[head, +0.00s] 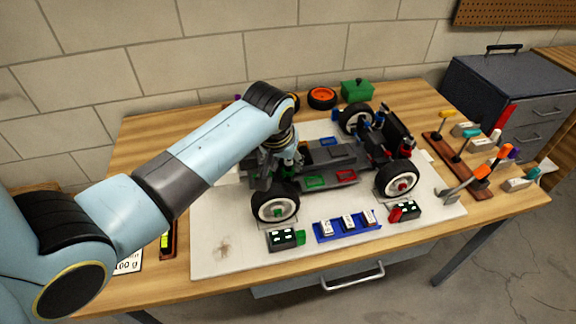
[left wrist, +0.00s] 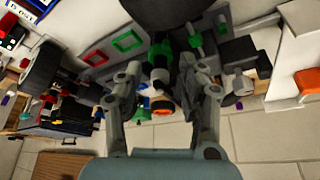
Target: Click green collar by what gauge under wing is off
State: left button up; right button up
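The car chassis (head: 335,158) stands on a white board, with white-rimmed wheels. My left gripper (head: 285,160) is over its left end, above the near left wheel (head: 275,203). In the left wrist view, the left gripper's (left wrist: 168,72) fingers are spread apart. A green collar (left wrist: 160,54) on a dark part shows between and beyond the fingertips; I cannot tell whether they touch it. Another green collar (left wrist: 194,40) is beside it. The dark wing (head: 397,130) is at the car's right end; no gauge reading under it is legible. My right gripper is out of view.
Black blocks with a green tab (head: 283,240) and a red tab (head: 407,210) flank a blue tray (head: 325,236) at the board's front. Tools stand in a wooden rack (head: 452,160) at right. An orange-rimmed wheel (head: 321,98) and green box (head: 357,90) are behind the car.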

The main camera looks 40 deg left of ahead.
aim_at(289, 167)
pick_arm(q)
jog(key=shift+x, duration=1.7)
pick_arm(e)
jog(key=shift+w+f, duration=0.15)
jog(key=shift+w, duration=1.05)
pick_arm(q)
jog(key=shift+s, duration=0.1)
jog(key=shift+c, duration=0.3)
grip_shut()
jog(key=shift+d+r+n+y+p, duration=0.15)
jog(key=shift+n+y+p, duration=0.35)
jog(key=shift+n, duration=0.6)
jog(key=shift+n+g+y, duration=0.4)
jog(key=shift+n, duration=1)
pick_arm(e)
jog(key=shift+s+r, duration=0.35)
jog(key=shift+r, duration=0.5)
